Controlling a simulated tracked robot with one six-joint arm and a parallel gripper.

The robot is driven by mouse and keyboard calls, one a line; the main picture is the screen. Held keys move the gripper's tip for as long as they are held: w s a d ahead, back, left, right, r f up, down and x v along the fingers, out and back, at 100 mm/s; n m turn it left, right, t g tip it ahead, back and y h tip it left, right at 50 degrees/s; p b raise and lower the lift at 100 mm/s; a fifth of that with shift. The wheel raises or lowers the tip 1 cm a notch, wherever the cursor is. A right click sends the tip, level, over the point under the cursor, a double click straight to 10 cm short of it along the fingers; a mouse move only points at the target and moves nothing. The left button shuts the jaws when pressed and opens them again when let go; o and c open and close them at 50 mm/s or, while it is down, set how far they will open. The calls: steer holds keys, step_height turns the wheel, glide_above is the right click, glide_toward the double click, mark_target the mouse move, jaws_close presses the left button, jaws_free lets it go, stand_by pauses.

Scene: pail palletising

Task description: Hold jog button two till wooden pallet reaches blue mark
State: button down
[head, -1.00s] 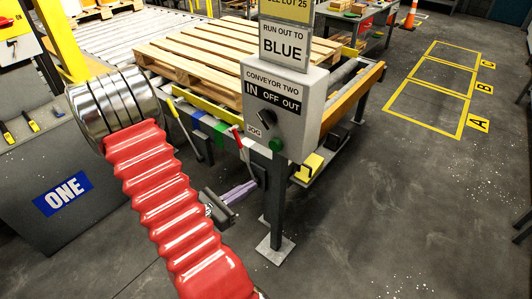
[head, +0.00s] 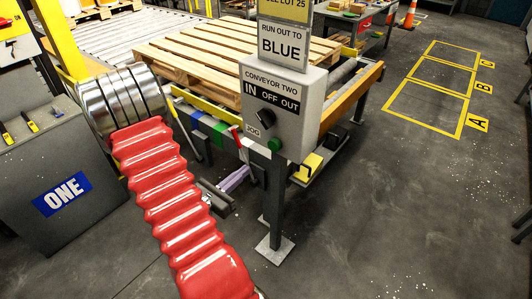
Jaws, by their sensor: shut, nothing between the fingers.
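The wooden pallet (head: 205,60) lies flat on the roller conveyor behind the control box; its near right part is hidden by the box. The grey control box (head: 272,92), labelled CONVEYOR TWO, has a black selector knob (head: 265,118) and a green button (head: 275,144) beside the word JOG. The blue mark (head: 199,123) is on the conveyor's near edge, left of a green mark (head: 219,131). I cannot tell how the pallet lines up with it. My gripper (head: 246,171), with pale purple fingers, is shut and empty, below and left of the green button, apart from it.
A sign (head: 284,40) above the box reads RUN OUT TO BLUE. A grey cabinet marked ONE (head: 30,170) stands at left. Floor bays A, B and C (head: 425,104) are empty; the right floor is open.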

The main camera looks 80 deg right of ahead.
mark_target(272, 147)
steer(key=x, duration=1.2)
steer(key=shift+s, duration=0.1)
steer(key=shift+d, duration=0.1)
